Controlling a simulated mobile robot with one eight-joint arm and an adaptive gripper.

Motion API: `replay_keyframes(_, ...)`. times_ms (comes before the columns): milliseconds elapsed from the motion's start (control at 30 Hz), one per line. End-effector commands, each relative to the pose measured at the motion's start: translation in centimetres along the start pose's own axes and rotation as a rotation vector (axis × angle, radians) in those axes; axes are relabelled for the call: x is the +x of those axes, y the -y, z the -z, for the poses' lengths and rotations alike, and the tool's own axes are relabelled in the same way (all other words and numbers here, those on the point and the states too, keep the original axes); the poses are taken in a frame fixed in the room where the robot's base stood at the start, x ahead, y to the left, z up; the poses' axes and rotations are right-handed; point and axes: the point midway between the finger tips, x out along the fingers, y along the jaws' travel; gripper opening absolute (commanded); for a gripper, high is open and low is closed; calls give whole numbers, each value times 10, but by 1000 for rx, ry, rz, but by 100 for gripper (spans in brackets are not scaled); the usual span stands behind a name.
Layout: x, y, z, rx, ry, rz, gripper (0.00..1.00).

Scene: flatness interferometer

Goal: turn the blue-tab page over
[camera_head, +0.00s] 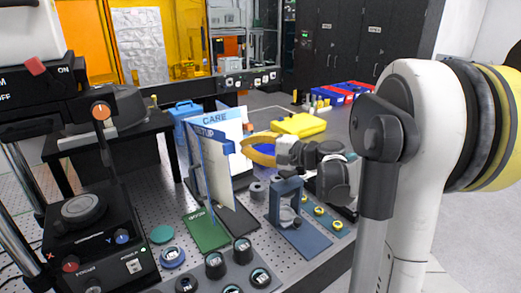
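The blue-tab page (217,172), headed SETUP, stands nearly upright, edge-on to me, on a dark flip stand at the middle of the bench. Its blue tab (222,146) sticks out to the right near the top. A white page (232,125) headed CARE stands behind it. My gripper (285,152) is to the right of the page, at about tab height, and appears apart from it. A yellow curved piece (260,152) lies between the tab and my gripper; I cannot tell what it belongs to. The fingers are too small and overlapped to show their opening.
A dark blue stand (287,198) rises from the bench below my gripper. A green plate (207,230) and several dark round knobs lie in front of the pages. A black instrument (95,235) fills the left. A yellow case (299,125) is behind.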

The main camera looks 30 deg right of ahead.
Motion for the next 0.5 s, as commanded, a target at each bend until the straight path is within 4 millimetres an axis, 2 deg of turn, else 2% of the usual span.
replay_keyframes(100, 3, -1, -13, 0, 1, 0, 0)
replay_keyframes(200, 4, 0, -18, 0, 0, 0, 0)
replay_keyframes(500, 4, 0, -20, 0, 0, 0, 0)
